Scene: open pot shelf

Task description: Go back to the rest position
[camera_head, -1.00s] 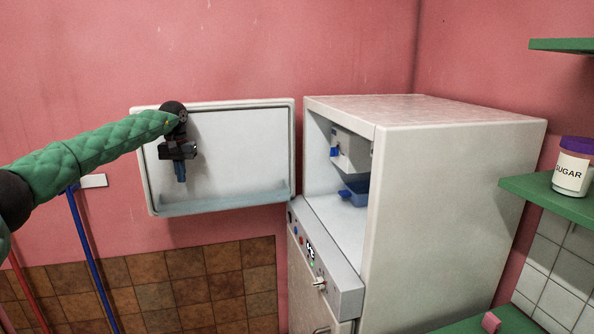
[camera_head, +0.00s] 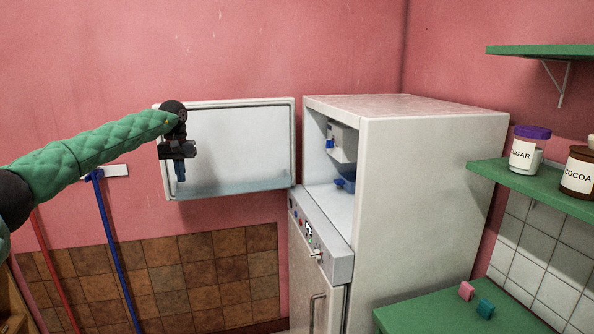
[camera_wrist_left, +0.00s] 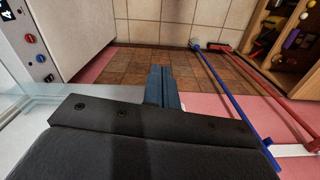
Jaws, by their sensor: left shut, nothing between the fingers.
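My left gripper (camera_head: 180,170) hangs pointing down at the end of my green-sleeved arm, in front of the open white door of the cabinet. Its blue fingers also show in the left wrist view (camera_wrist_left: 163,87), pressed together with nothing between them. The open door (camera_head: 245,150) stands to the left of the white cabinet (camera_head: 430,190). I cannot tell whether the gripper touches the door. My right gripper is not in view.
The cabinet's upper compartment is open, with a blue item (camera_head: 345,181) inside. A green shelf (camera_head: 540,188) at right carries a sugar jar (camera_head: 523,152) and a cocoa jar (camera_head: 578,174). A green counter (camera_head: 425,315) lies below. A blue pole (camera_head: 117,255) and a red pole (camera_head: 52,268) lean at left.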

